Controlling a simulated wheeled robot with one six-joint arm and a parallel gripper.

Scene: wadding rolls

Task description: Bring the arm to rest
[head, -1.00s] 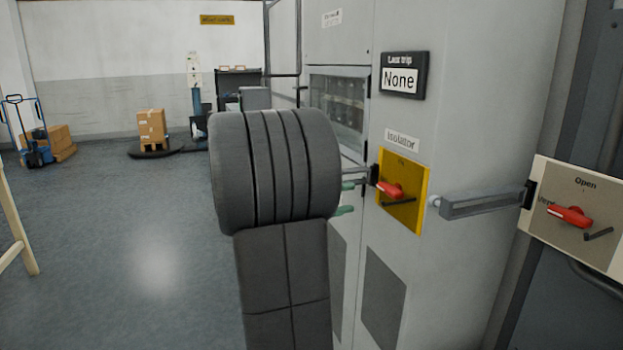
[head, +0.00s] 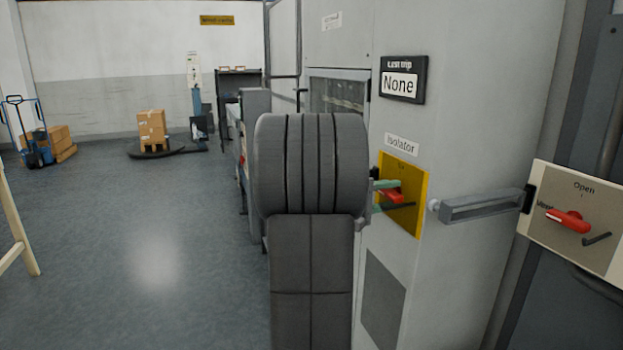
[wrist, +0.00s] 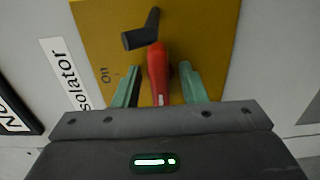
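My gripper (wrist: 158,84) is open, with one green finger on each side of the red isolator handle (wrist: 158,72) in the wrist view. A gap shows between the handle and each finger. In the head view my gripper (head: 381,196) is in front of the yellow isolator plate (head: 416,190), over the red handle (head: 391,196). My dark grey arm hides part of the cabinet behind it. The plate also shows in the wrist view (wrist: 205,30), with the word "On" beside the handle.
A black lever (wrist: 141,30) sits on the plate close to the handle. A grey bar (head: 482,205) juts out from the cabinet (head: 465,90) at the right, near a second panel (head: 592,205) with a red handle. Open floor (head: 150,240) lies to the left.

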